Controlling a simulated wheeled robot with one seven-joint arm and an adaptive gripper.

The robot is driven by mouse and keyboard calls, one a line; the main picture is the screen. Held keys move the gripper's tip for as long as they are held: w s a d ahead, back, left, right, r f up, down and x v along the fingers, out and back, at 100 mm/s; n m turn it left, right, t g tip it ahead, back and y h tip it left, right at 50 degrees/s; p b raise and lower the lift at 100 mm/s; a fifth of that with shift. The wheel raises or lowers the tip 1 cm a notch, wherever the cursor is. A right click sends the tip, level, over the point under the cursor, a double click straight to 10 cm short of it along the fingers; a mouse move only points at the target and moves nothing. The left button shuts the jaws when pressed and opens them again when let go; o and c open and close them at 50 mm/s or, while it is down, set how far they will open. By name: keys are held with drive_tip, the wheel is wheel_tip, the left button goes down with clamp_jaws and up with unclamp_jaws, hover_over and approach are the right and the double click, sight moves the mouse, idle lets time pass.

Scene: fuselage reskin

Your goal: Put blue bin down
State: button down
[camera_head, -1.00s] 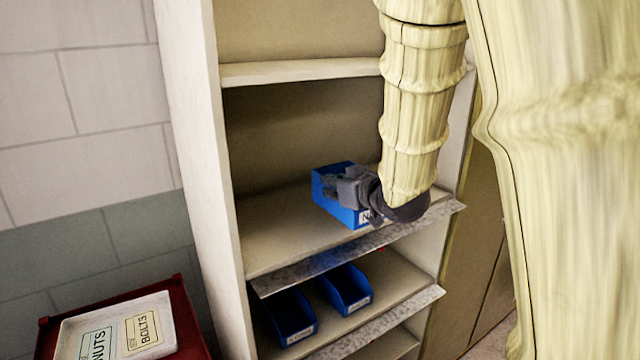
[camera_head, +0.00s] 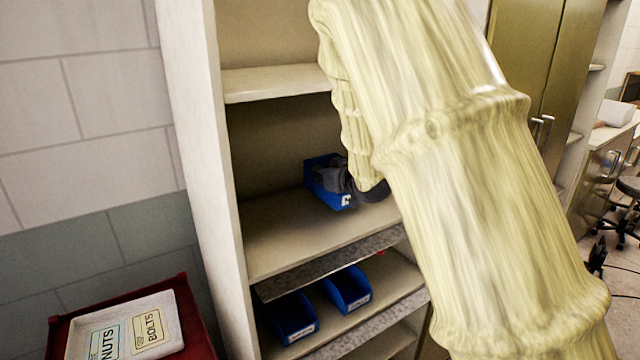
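A blue bin (camera_head: 322,187) with a white label on its front is at the middle shelf (camera_head: 285,238) of the tall shelf unit. My gripper (camera_head: 338,177) is at the bin's right side and reaches over its rim. My arm hides the right side of the gripper and part of the bin. I cannot tell whether the fingers grip the bin's wall, or whether the bin rests fully on the shelf board.
Two more blue bins, a left one (camera_head: 292,318) and a right one (camera_head: 348,288), stand on the shelf below. A red cart (camera_head: 196,325) carries a tray (camera_head: 80,345) marked NUTS and BOLTS at lower left. The middle shelf is bare left of the bin.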

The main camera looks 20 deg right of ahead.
sight(339, 201)
drive_tip(key=shift+f+p, duration=0.8)
drive_tip(key=shift+f, duration=0.9)
drive_tip(key=shift+f, duration=0.1)
drive_tip(key=c, duration=1.6)
unclamp_jaws()
drive_tip(key=shift+c, duration=0.2)
drive_tip(key=shift+s+r+b, duration=0.25)
drive_tip(key=shift+s+b, duration=0.05)
drive_tip(key=shift+s, duration=0.3)
drive_tip(key=b+v, duration=0.3)
drive_tip(key=v, duration=0.7)
drive_tip(key=shift+s, duration=0.35)
drive_tip(key=shift+r, duration=0.1)
